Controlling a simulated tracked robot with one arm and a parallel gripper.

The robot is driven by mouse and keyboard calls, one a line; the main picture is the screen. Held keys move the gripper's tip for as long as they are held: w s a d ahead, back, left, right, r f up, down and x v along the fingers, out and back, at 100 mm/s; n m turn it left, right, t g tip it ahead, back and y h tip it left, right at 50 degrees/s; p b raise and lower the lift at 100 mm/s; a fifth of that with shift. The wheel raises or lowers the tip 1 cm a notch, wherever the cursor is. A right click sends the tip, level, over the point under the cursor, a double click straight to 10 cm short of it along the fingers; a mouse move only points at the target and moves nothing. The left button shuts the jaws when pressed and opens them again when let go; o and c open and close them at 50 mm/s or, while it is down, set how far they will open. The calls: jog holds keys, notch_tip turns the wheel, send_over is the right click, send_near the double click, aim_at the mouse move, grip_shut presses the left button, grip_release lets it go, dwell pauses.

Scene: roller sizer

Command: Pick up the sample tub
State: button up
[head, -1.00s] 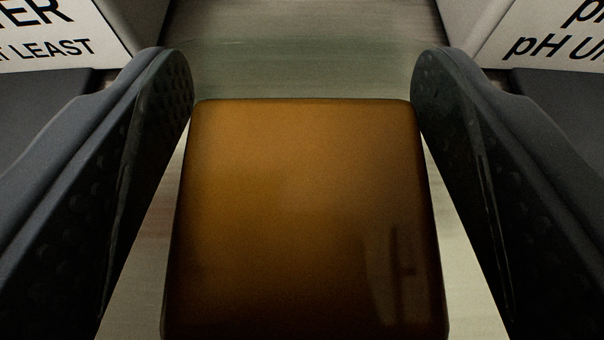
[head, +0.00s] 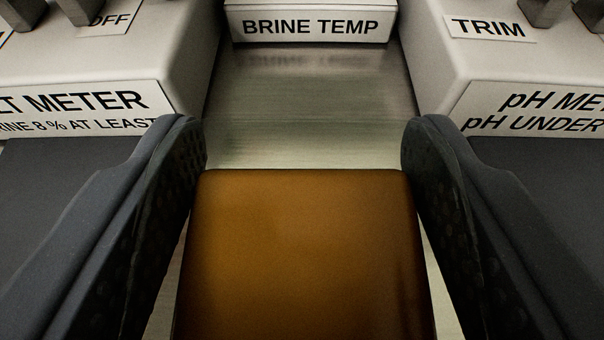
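The sample tub (head: 300,260) is a brown, round-cornered block in the lower middle of the head view. Its near end is cut off by the bottom of the picture. My gripper (head: 303,150) has one dark finger on each side of the tub, with both tips reaching past its far edge. The fingers meet the tub at its far corners and look shut on it. Narrow wedges of the metal surface show between fingers and tub lower down. I cannot tell whether the tub is clear of the surface.
A salt meter box (head: 110,60) stands ahead on the left and a pH meter box (head: 500,75) on the right. A box labelled BRINE TEMP (head: 311,27) stands beyond the tub. Bare metal surface (head: 302,110) lies between them.

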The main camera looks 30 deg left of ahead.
jog(key=s+d+b, duration=0.3)
jog(key=s+d, duration=0.1)
jog(key=s, duration=0.7)
jog(key=shift+s+r, duration=0.2)
jog(key=shift+r, duration=0.2)
jog(key=b, duration=0.2)
jog(key=s+b, duration=0.1)
jog(key=b, duration=0.1)
jog(key=s+b, duration=0.1)
jog(key=b, duration=0.1)
jog(key=shift+d+r, duration=0.25)
jog(key=shift+d, duration=0.1)
jog(key=shift+s, duration=0.1)
jog(key=w+d+f+m+t+h, duration=0.1)
jog(key=w+d+f+m+h, duration=0.2)
jog(key=w+d+f, duration=0.2)
jog(key=w+d+f+m+t+h, duration=0.1)
jog(key=w+d+f+m+h, duration=0.2)
jog(key=w+d+f, duration=0.3)
jog(key=w+d+h, duration=0.1)
jog(key=d, duration=0.3)
jog(key=shift+d+m, duration=0.2)
jog(key=shift+m, duration=0.2)
